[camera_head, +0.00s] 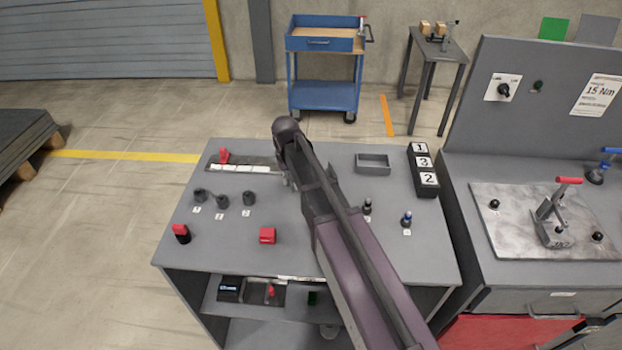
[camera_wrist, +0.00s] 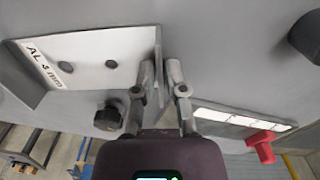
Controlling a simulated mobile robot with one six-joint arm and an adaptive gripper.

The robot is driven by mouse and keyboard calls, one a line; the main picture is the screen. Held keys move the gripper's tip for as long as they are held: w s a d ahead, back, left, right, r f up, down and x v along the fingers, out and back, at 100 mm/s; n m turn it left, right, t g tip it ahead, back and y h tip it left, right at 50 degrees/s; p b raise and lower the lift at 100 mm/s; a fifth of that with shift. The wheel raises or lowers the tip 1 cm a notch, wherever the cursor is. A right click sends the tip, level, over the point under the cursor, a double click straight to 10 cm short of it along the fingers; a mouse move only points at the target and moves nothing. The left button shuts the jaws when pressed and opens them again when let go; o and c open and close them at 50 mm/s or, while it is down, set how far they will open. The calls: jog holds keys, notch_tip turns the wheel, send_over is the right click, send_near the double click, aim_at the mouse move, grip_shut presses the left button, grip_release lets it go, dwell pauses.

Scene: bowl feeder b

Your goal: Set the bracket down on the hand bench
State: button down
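The bracket (camera_wrist: 88,55) is a pale metal angle piece in the wrist view, with two dark holes, the marking "AL 3 mm" and an upright flange. My gripper (camera_wrist: 160,68) has its two fingers close on either side of that flange, with no clear gap, so it appears shut on it. The hand bench (camera_head: 290,220) is the grey table under my arm. The bracket is over its top; I cannot tell whether it touches.
A fixture bench (camera_head: 490,275) adjoins at right. The bench's front middle is bare.

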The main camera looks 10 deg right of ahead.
jog(key=shift+r, duration=0.15)
dwell(0.4)
notch_tip(320, 180, up, 10)
jog(key=p, duration=1)
jog(key=shift+s+f, duration=0.15)
jog(key=shift+f, duration=0.05)
dwell(1.1)
